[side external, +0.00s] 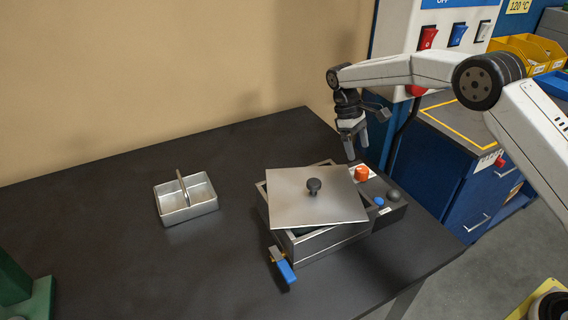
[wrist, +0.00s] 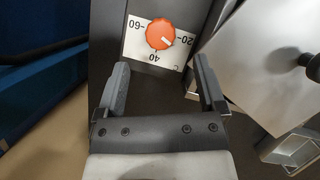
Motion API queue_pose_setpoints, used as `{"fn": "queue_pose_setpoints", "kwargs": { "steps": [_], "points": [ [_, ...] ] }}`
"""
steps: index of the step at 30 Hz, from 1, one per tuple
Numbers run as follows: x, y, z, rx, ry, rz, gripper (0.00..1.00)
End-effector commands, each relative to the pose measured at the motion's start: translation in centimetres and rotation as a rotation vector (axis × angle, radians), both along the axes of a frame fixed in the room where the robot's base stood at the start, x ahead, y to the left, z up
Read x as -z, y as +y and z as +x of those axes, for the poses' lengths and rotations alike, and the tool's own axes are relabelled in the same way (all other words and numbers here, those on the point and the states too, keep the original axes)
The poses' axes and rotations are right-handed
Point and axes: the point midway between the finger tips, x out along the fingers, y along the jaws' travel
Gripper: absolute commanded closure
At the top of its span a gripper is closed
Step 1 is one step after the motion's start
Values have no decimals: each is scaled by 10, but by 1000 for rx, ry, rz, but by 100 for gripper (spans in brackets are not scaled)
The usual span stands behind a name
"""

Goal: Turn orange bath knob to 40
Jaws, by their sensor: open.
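The orange bath knob (side external: 361,174) sits on the dark control strip at the right of the metal bath (side external: 330,241). In the wrist view the orange knob (wrist: 160,33) is on a white dial plate (wrist: 133,45) marked 60 at left, 40 at the bottom and 20 at right. Its pale pointer mark points to the lower right, between 40 and 20. My gripper (side external: 357,151) is open and empty, above the knob and apart from it. In the wrist view my gripper (wrist: 162,66) has its fingers spread wide, with the knob ahead between their lines.
A metal lid (side external: 290,205) with a black knob lies skewed on the bath. A blue knob (side external: 379,201) and a grey knob (side external: 393,195) are close by. A blue-handled tap (side external: 285,270) sticks out in front. A divided metal tray (side external: 190,210) stands left. The left table is mostly clear.

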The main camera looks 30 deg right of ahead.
Motion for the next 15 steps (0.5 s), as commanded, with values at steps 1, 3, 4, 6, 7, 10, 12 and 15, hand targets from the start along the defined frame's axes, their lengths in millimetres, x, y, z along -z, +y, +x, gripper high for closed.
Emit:
{"fn": "queue_pose_setpoints", "kwargs": {
  "steps": [1,3,4,6,7,10,12,15],
  "points": [
    [-3,1,2,0,-1,0,11],
    [-6,1,2,0,0,0,11],
    [-7,1,2,0,0,0,11],
    [-8,2,3,0,0,0,11],
    [-8,2,3,0,0,0,11],
    [-8,1,3,0,0,0,11],
    [-8,1,3,0,0,0,11],
    [-8,1,3,0,-1,1,11]
  ]
}}
